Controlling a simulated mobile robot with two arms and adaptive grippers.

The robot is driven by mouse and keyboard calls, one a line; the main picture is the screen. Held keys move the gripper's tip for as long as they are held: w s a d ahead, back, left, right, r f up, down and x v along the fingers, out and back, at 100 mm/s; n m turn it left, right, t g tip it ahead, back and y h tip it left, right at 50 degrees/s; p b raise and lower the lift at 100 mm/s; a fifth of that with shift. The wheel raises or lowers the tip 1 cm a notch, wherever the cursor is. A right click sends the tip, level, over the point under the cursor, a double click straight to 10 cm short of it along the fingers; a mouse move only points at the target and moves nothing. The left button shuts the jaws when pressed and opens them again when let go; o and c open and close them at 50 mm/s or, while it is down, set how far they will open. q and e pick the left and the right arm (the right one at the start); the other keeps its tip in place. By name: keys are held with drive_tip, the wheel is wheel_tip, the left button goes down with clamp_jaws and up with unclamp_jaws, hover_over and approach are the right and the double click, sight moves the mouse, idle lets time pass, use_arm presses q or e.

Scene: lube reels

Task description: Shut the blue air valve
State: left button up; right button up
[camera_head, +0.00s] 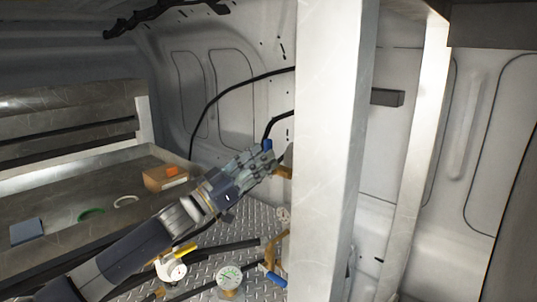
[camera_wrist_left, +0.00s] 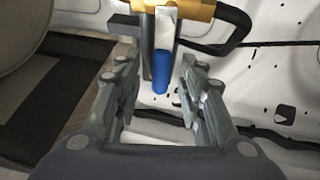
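A blue valve handle (camera_wrist_left: 160,72) hangs from a brass valve body (camera_wrist_left: 190,9) at the top of the left wrist view. My left gripper (camera_wrist_left: 158,65) is open, with one finger on each side of the handle and visible gaps between. In the head view my left gripper (camera_head: 264,161) reaches up to the white post, beside a brass fitting (camera_head: 284,172). A bit of the blue handle (camera_head: 267,145) shows there behind the fingers. A second blue handle (camera_head: 270,275) is on a lower brass valve. My right gripper is out of view.
A white post (camera_head: 328,150) stands right of the gripper. Black hoses (camera_head: 215,99) run behind it. Gauges, including a green-marked one (camera_head: 229,277) and a white one (camera_head: 173,270), lie below the arm. A metal shelf (camera_head: 65,215) with a cardboard box (camera_head: 165,177) is at left.

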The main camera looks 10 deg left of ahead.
use_arm(q)
drive_tip(key=v, duration=0.8)
drive_tip(key=shift+s+a+f, duration=0.15)
drive_tip(key=shift+s+a, duration=0.05)
